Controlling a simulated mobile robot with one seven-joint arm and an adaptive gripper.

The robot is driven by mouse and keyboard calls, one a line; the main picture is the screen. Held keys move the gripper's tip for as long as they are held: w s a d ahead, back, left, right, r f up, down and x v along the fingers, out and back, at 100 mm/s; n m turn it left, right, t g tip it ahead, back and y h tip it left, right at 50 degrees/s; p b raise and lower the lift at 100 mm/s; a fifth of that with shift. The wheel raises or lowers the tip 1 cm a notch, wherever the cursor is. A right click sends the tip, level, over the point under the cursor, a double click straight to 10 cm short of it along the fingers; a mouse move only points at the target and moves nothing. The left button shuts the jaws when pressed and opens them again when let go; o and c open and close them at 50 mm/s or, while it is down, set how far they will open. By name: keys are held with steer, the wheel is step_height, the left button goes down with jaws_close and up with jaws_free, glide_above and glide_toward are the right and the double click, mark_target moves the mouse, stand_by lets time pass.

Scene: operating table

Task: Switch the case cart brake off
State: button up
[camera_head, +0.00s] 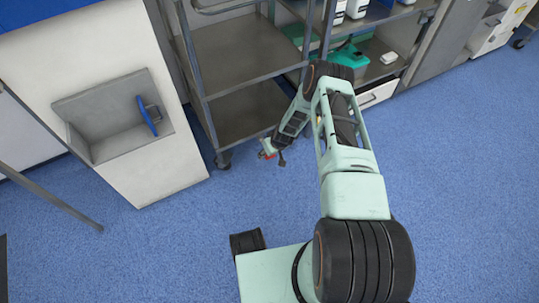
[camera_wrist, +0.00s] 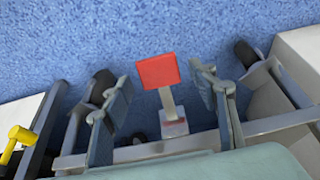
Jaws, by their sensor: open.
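The case cart (camera_head: 233,52) is a grey metal trolley with open shelves and dark casters, in the upper middle of the head view. A red brake pedal (camera_wrist: 157,70) on a short grey stem shows in the wrist view, near the cart's lower frame. It also shows as a small red patch (camera_head: 267,147) in the head view. My gripper (camera_head: 274,153) is low at the cart's front edge. Its fingers are apart, one on either side of the pedal in the wrist view, with no clear contact. I cannot tell the pedal's exact tilt.
A white cabinet (camera_head: 172,172) with a recessed niche and blue handle stands left of the cart. Shelves with a teal container (camera_head: 346,60) are to the right. A yellow knob-like part (camera_wrist: 20,138) is at the wrist view's left edge. The blue floor (camera_head: 140,250) in front is mostly clear.

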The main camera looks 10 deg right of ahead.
steer(key=shift+w+f, duration=0.2)
steer(key=shift+f, duration=0.25)
jaws_close()
